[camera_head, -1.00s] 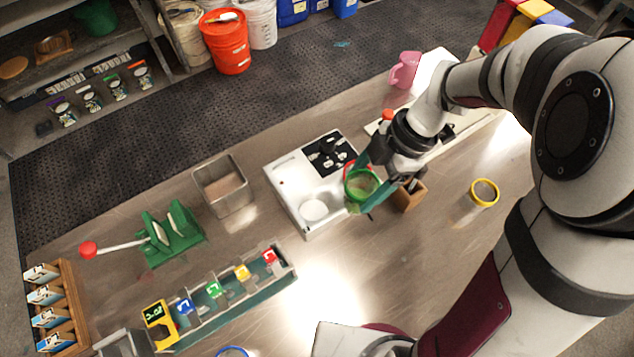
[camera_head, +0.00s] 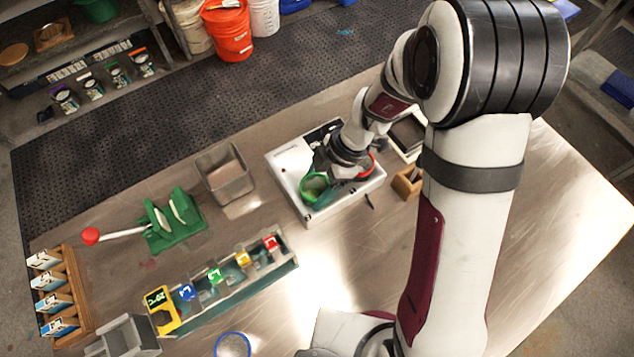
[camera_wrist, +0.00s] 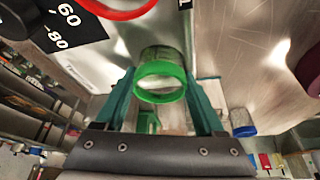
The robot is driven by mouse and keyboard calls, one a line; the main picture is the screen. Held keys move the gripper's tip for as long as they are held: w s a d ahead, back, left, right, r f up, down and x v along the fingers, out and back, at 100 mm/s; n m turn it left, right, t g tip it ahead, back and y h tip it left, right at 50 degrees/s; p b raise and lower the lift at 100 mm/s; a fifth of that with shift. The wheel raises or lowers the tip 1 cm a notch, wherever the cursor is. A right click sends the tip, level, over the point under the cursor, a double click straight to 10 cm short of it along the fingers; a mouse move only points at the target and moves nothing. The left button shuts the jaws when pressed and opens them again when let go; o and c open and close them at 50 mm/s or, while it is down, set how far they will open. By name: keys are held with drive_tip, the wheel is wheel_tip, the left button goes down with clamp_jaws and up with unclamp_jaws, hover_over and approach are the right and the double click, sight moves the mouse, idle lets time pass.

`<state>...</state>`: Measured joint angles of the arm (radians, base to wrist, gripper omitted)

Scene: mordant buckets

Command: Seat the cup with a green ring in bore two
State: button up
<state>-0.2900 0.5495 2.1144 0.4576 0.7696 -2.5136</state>
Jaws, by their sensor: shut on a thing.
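The green-ringed cup (camera_head: 314,187) is clear-sided and held in my gripper (camera_head: 324,176), above the front left of the white scale in the head view. In the wrist view the cup (camera_wrist: 160,82) sits between the two teal fingers, its green ring facing the camera. My gripper is shut on it. A long grey-green rack (camera_head: 235,298) with several coloured tags along it stands at the lower left, apart from the cup. I cannot make out which of its places is bore two.
The white scale (camera_head: 289,165) carries a red-ringed item (camera_head: 368,168) beside my gripper. A metal bin (camera_head: 224,175), a green press with a red-knobbed lever (camera_head: 172,222) and a blue-ringed cup (camera_head: 232,345) stand around. Bare table lies between scale and rack.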

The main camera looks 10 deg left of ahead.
drive_tip(key=o, duration=1.6)
drive_tip(key=shift+f, duration=0.1)
drive_tip(key=v, duration=1.2)
drive_tip(key=s+d+r+m, duration=0.1)
drive_tip(key=s+d+m, duration=0.2)
drive_tip(key=s+m, duration=0.3)
drive_tip(key=s+d+r+m+t+h, duration=0.1)
drive_tip(key=s+m, duration=0.4)
drive_tip(key=m, duration=0.8)
drive_tip(key=s+d+r+m+h, duration=0.1)
drive_tip(key=s+d+r+m, duration=0.2)
drive_tip(key=m, duration=0.7)
drive_tip(key=shift+s+d+r+t, duration=0.1)
drive_tip(key=shift+s+d+t, duration=0.1)
drive_tip(key=shift+s+d, duration=0.6)
drive_tip(key=shift+s+d+t, duration=0.2)
drive_tip(key=shift+s+d, duration=0.4)
drive_tip(key=shift+s, duration=0.4)
